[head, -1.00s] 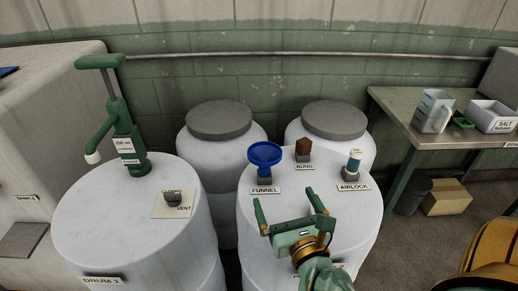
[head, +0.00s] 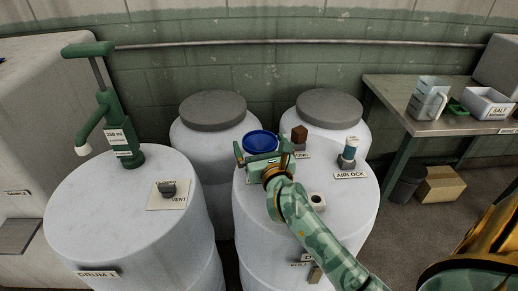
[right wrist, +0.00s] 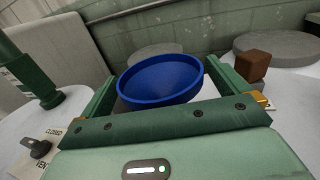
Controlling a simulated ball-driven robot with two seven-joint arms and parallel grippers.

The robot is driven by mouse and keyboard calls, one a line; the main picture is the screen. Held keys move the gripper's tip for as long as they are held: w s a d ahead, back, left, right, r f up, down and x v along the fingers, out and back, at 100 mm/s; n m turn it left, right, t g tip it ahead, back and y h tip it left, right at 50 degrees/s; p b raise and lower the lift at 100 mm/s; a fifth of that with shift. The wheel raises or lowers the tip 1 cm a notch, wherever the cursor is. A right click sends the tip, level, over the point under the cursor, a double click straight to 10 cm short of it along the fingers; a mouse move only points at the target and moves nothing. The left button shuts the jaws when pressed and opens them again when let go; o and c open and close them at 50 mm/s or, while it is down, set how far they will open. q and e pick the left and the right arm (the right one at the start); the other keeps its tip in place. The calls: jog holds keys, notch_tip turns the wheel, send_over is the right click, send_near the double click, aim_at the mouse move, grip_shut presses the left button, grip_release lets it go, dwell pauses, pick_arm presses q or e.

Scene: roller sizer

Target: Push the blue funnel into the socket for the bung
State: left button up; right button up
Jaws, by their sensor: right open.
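The blue funnel (head: 261,142) stands upright at its place on the right front drum (head: 350,210). My right gripper (head: 262,150) is open at the funnel, its two fingers on either side of the bowl. In the right wrist view the funnel (right wrist: 160,80) sits between the open fingers; I cannot tell whether they touch it. Its stem and label are hidden. The brown bung (head: 300,133) stands right of the funnel, beside a partly hidden label, and shows in the right wrist view (right wrist: 252,66). Its socket is mostly hidden. My left gripper is not in view.
The airlock (head: 349,151) stands right of the bung. A pale block with an open hole (head: 316,202) is nearer on the same drum, close to my right arm. A green pump (head: 118,125) and vent knob (head: 168,188) stand on the left drum. Two grey-lidded drums stand behind.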

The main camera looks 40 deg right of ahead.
jog(key=shift+w+d, duration=0.1)
jog(key=shift+w, duration=0.1)
jog(key=c, duration=0.9)
jog(key=shift+r+p, duration=0.3)
jog(key=shift+r, duration=0.2)
notch_tip(320, 180, up, 3)
jog(key=shift+f+p, duration=0.1)
jog(key=shift+p, duration=0.65)
pick_arm(q)
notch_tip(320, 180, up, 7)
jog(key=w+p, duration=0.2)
jog(key=p, duration=0.3)
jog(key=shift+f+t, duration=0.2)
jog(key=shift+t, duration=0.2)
pick_arm(e)
jog(key=s+d+r, duration=0.7)
jog(key=s+r, duration=0.2)
jog(key=s, duration=0.2)
jog(key=shift+s+d+r, duration=0.15)
jog(key=shift+s+d, duration=0.2)
jog(key=shift+s, duration=0.05)
